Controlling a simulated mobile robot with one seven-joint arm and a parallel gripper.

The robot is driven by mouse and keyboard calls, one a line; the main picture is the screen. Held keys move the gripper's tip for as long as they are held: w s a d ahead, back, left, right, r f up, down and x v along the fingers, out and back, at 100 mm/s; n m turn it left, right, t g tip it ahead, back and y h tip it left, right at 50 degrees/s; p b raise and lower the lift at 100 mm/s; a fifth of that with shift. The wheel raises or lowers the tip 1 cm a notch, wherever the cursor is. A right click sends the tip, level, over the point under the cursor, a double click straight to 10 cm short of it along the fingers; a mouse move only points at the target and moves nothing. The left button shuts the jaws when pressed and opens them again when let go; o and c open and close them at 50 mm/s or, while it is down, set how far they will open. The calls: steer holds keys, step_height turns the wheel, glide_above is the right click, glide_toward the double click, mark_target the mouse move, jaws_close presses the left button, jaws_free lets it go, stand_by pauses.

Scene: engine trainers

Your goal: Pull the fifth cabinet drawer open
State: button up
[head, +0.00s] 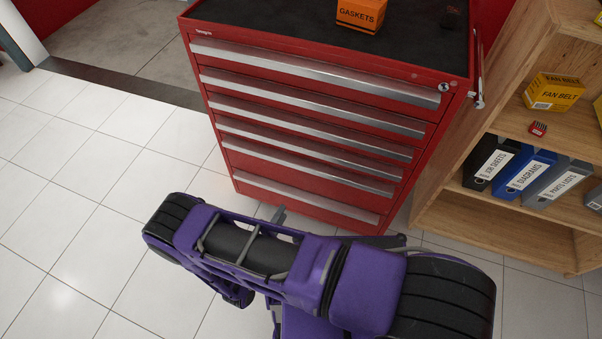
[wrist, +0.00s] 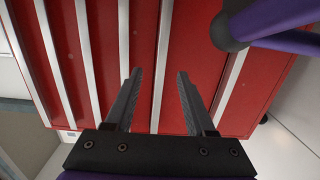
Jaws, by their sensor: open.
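The red cabinet (head: 215,115) stands upright with silver handle strips across its drawer fronts. All its drawers look shut. The fifth drawer's handle (head: 308,169) is the second strip from the bottom. In the wrist view the cabinet front appears turned sideways, and a strip that looks like the fifth handle (wrist: 164,45) runs between my two fingers. My gripper (wrist: 160,74) is open and empty, its fingers on either side of that strip in the picture. Whether they reach it in depth I cannot tell. In the head view my arm hides most of the gripper.
An orange gaskets box (head: 361,14) sits on the cabinet's black top. A wooden shelf (head: 500,225) with binders (head: 528,172) and a yellow fan belt box (head: 553,92) stands close on the right. Tiled floor (head: 70,200) is clear on the left.

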mark_target(302, 170)
steer(key=shift+n+t+y, duration=0.4)
steer(key=shift+y, duration=0.1)
steer(key=x, duration=0.5)
steer(key=f+x, duration=0.1)
steer(key=x, duration=0.5)
steer(key=b+x, duration=0.1)
steer(key=x, duration=0.4)
steer(key=shift+w+f, duration=0.15)
steer(key=shift+w, duration=0.1)
jaws_close()
steer(key=shift+s+f, duration=0.15)
steer(key=shift+f, duration=0.05)
